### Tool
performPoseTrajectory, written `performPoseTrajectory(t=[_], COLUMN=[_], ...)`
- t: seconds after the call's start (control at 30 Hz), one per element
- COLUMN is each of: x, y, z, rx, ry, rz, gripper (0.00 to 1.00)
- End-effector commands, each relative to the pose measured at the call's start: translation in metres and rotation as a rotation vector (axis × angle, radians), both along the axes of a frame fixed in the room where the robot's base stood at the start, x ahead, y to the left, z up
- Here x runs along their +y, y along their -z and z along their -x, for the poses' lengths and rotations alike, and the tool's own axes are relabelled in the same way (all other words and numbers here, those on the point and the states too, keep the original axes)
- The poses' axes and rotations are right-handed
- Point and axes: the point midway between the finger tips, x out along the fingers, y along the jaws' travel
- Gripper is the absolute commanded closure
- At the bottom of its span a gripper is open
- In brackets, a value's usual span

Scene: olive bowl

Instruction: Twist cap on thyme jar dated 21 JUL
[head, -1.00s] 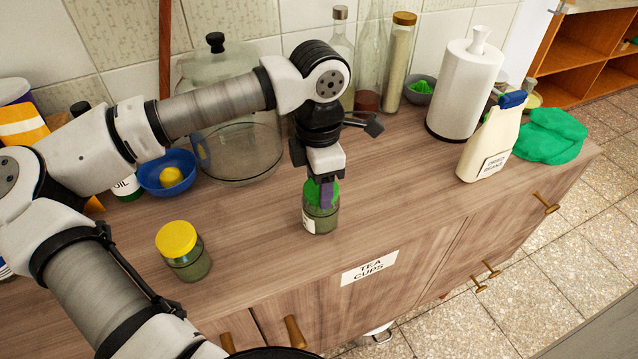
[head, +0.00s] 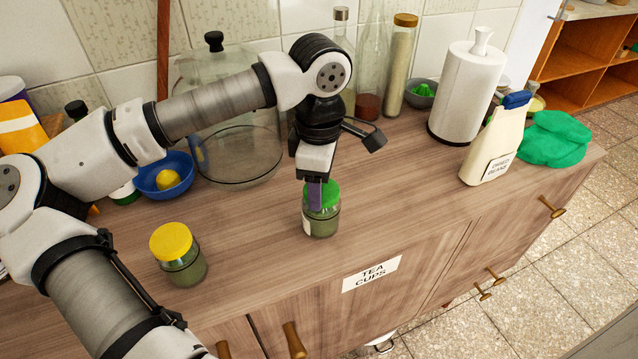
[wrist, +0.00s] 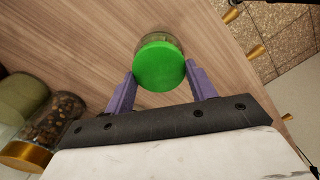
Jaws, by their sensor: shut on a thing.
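A small glass jar of green herb (head: 322,222) stands upright on the counter with a green cap (head: 330,194) on its mouth. Its white label is turned to the left and too small to read, so I cannot tell the name or date. My gripper (head: 319,196) points down over the jar and is shut on the green cap. In the wrist view the purple fingers (wrist: 163,82) lie on either side of the cap (wrist: 160,66). I cannot tell how tightly the cap sits. A similar jar with a yellow cap (head: 172,241) stands to the left.
A glass canister (head: 235,155) and a blue bowl (head: 165,187) with a lemon (head: 167,179) stand behind. A paper towel roll (head: 465,95), a cream bottle (head: 490,150) and a green cloth (head: 555,140) stand right. The counter around the jar is clear.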

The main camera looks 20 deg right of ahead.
Motion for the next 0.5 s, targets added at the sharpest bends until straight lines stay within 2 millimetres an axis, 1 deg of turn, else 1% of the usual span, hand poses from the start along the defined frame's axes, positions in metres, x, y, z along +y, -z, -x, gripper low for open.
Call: performPoseTrajectory(t=[0.33, 0.43, 0.5], x=[0.0000, -0.0005, -0.0008], y=[-0.0001, 0.0014, 0.0021], z=[-0.0002, -0.0005, -0.0008], rx=[0.000, -0.001, -0.001], ry=[0.022, 0.086, 0.167], rz=[0.000, 0.002, 0.002], gripper=[0.66, 0.66, 0.66])
